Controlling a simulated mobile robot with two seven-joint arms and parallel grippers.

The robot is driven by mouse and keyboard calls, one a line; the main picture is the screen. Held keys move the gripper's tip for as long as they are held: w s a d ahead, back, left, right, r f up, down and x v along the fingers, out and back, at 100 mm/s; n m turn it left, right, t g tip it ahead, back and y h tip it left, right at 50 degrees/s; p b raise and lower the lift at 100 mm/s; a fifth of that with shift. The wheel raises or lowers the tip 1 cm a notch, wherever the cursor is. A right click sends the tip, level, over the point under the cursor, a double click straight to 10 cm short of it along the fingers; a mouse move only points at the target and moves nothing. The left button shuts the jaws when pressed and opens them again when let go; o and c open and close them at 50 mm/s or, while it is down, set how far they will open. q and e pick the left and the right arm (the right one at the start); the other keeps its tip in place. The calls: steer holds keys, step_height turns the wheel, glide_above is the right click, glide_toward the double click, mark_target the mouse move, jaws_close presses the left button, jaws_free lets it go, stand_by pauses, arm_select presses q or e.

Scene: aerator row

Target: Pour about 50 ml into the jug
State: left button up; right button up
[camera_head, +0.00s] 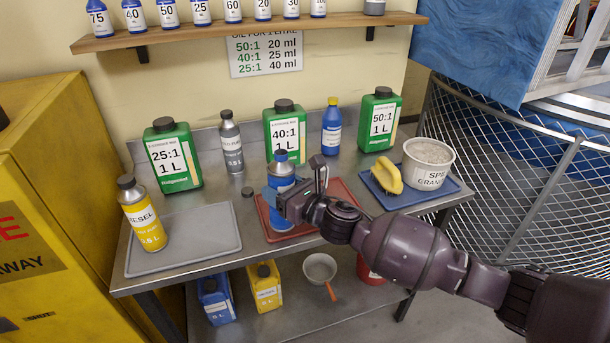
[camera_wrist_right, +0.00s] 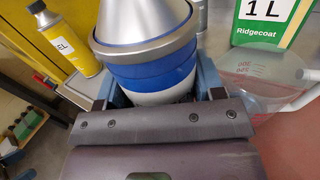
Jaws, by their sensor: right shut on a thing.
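My right gripper (camera_head: 280,205) is shut on a blue bottle (camera_head: 281,172), which stands roughly upright over the red tray (camera_head: 336,190). In the right wrist view the bottle (camera_wrist_right: 150,65) shows a silver cone-shaped shoulder and a blue body between the jaws (camera_wrist_right: 155,97); its mouth is cut off by the frame's top. A clear jug (camera_wrist_right: 258,82) with red volume marks is right of the bottle in that view. I cannot make the jug out in the head view, where the bottle and gripper cover part of the tray. My left gripper is not in view.
Green canisters (camera_head: 172,155) and a grey bottle (camera_head: 231,142) line the back. A dark cap (camera_head: 247,192) lies left of the red tray.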

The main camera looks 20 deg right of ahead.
steer(key=shift+n, duration=0.4)
stand_by(0.8)
